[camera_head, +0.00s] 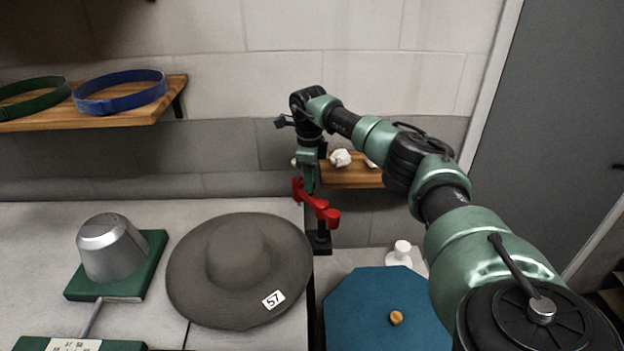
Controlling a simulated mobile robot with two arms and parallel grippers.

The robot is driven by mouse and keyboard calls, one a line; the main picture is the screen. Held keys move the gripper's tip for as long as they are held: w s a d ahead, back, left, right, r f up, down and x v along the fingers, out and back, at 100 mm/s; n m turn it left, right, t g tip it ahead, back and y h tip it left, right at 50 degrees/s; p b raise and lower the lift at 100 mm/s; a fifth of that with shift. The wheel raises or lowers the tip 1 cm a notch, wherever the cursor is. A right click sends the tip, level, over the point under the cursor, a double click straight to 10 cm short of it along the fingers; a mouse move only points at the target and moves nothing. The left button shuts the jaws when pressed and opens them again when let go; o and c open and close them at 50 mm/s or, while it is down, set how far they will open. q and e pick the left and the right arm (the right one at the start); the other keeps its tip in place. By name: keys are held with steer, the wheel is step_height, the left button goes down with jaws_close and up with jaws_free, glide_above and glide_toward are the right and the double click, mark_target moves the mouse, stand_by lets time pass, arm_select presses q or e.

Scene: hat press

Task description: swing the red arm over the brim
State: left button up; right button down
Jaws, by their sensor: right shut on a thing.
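The grey wide-brimmed hat (212,290) lies on the pale table with a white tag marked 57 on its brim. The red arm (318,203) stands on a black post (320,238) just beyond the hat's right edge. In this view it lies to the right of the brim, not across it. My right gripper (308,182) points down from above and is shut on the red arm near its far left end. The fingertips are small and partly hidden against the red part. My left gripper is not in view.
A metal dome (112,248) sits on a green base left of the hat. A blue octagonal top (375,310) with a small wooden knob is at the front right. A wooden shelf (140,112) holds blue and green bands. Crumpled white pieces (341,158) lie on a lower shelf.

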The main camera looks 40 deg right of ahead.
steer(key=s+a+n+b, duration=0.1)
steer(key=s+a+n, duration=0.2)
steer(key=n, duration=1.2)
steer(key=shift+s+a+n+y, duration=0.3)
steer(key=shift+a, duration=1.15)
steer(key=shift+r, duration=0.1)
steer(key=c, duration=1.5)
jaws_free()
steer(key=shift+s, duration=0.15)
steer(key=shift+o, duration=0.2)
steer(key=shift+r, duration=0.1)
